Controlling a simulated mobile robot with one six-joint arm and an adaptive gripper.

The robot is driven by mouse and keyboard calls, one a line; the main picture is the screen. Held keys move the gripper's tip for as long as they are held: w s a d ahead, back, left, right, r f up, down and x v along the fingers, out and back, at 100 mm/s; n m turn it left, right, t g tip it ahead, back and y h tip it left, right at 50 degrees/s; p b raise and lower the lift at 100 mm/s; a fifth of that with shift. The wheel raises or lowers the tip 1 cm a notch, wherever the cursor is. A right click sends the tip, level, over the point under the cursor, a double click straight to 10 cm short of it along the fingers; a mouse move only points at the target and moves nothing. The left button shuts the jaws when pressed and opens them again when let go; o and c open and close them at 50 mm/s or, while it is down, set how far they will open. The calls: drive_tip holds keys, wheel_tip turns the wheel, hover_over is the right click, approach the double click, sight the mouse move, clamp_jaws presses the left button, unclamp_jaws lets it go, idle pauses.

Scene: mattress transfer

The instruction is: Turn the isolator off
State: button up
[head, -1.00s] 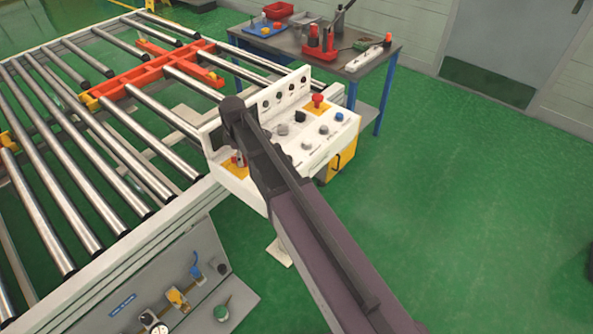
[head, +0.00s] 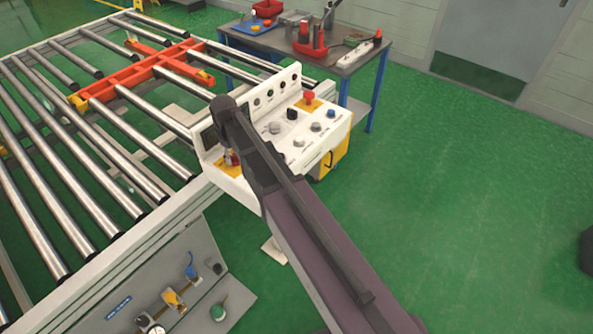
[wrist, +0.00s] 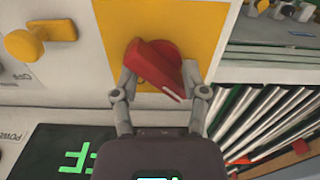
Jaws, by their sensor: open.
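The isolator is a red rotary knob (wrist: 155,65) on a yellow plate (wrist: 205,25) in the wrist view, its raised grip lying aslant from upper left to lower right. My gripper (wrist: 160,82) is open, with one finger on each side of the knob's lower part. I cannot tell whether either finger touches it. In the head view the red knob (head: 231,158) shows at the left end of the white control console (head: 300,155), beside my arm, which hides my gripper there.
A red mushroom button (head: 309,97) and several other knobs sit on the console. The roller conveyor (head: 90,150) lies left, with a red frame (head: 150,70) on it. A workbench (head: 345,65) with tools stands behind. Green floor at right is open.

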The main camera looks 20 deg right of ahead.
sight(233, 154)
drive_tip(key=m, duration=0.9)
drive_tip(key=shift+m, duration=0.3)
drive_tip(key=shift+r, duration=0.2)
wheel_tip(233, 154, up, 14)
drive_tip(key=f+p, duration=0.1)
drive_tip(key=p, duration=1.3)
drive_tip(key=s+d+f+b, duration=0.3)
drive_tip(key=s+d, duration=0.5)
drive_tip(key=s, duration=0.1)
drive_tip(key=s+d+f+n+b, duration=0.1)
drive_tip(key=s+d+f+b, duration=0.2)
drive_tip(key=s+d, duration=0.4)
drive_tip(key=shift+s+d+f+n+b, duration=0.35)
drive_tip(key=shift+s+b, duration=0.3)
drive_tip(key=shift+s, duration=0.35)
